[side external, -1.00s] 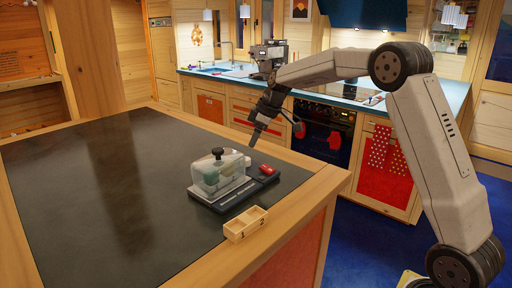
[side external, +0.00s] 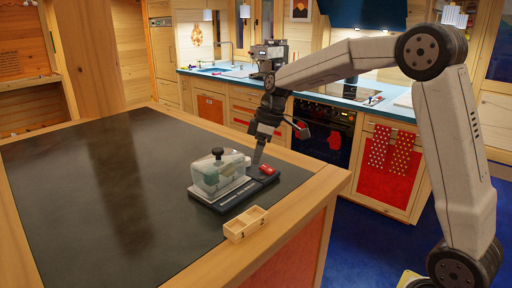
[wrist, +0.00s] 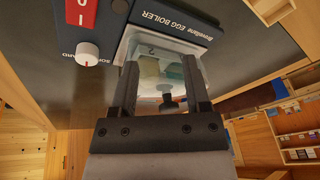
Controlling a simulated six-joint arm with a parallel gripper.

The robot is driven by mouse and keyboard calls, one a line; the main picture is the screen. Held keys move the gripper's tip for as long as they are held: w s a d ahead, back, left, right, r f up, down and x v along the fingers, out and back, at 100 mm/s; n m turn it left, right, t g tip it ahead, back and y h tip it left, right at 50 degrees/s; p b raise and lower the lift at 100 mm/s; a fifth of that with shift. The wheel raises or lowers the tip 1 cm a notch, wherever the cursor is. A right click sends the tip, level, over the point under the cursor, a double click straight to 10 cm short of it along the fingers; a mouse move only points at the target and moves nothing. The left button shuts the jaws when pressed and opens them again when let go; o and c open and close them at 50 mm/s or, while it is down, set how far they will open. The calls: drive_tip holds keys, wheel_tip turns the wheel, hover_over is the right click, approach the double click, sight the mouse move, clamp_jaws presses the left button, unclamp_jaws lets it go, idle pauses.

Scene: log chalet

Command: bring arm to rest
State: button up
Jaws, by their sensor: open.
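The egg boiler (side external: 220,182) stands on the dark worktop near its front right edge. It has a dark base, a clear lid with a black knob, and a red switch (side external: 266,170) at its right end. Pale and greenish shapes show through the lid. My gripper (side external: 258,163) points down just behind the boiler, close to the red switch; touching or apart is unclear. In the wrist view the open, empty fingers (wrist: 160,82) frame the lid (wrist: 165,62). The red switch (wrist: 82,12) and a white dial (wrist: 87,53) show at upper left.
A small open wooden box (side external: 246,224) with compartments sits on the island's wooden rim in front of the boiler. The dark worktop (side external: 100,190) to the left is clear. Behind are kitchen counters with a sink and an oven (side external: 325,135).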

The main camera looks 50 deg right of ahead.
drive_tip(key=s+a+f+g, duration=0.2)
drive_tip(key=s+a, duration=0.2)
drive_tip(key=s, duration=0.4)
drive_tip(key=s+a+f+g, duration=0.15)
drive_tip(key=s+a, duration=0.25)
drive_tip(key=s, duration=0.5)
wheel_tip(320, 180, down, 10)
drive_tip(key=s+d+m+t+h, duration=0.2)
drive_tip(key=m+t, duration=0.2)
drive_tip(key=m, duration=0.3)
drive_tip(key=shift+s+d+h, duration=0.15)
drive_tip(key=shift+d+h, duration=0.05)
drive_tip(key=shift+h, duration=0.2)
